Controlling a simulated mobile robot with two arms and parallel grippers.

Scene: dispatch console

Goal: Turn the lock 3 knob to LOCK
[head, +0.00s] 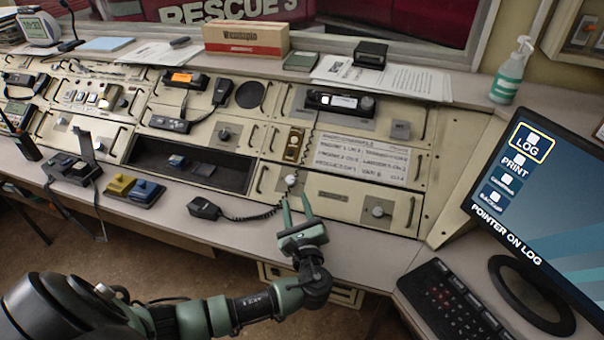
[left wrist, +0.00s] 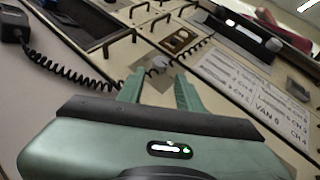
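Several round knobs sit on square plates on the cream console. One pale knob (head: 291,180) is just beyond the fingertips of my left gripper (head: 295,198). Others are a knob at the lower right (head: 378,211) and a knob further left (head: 224,134). I cannot read lock labels or settings on any of them. In the left wrist view the near knob (left wrist: 158,64) shows between and beyond the spread green fingers (left wrist: 158,82), apparently not gripped. The left gripper is open and empty. My right gripper is not in view.
A handset (head: 205,208) with a coiled cord lies left of the gripper; the cord runs close to the near knob. A monitor (head: 545,200) and keyboard (head: 455,300) stand at right.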

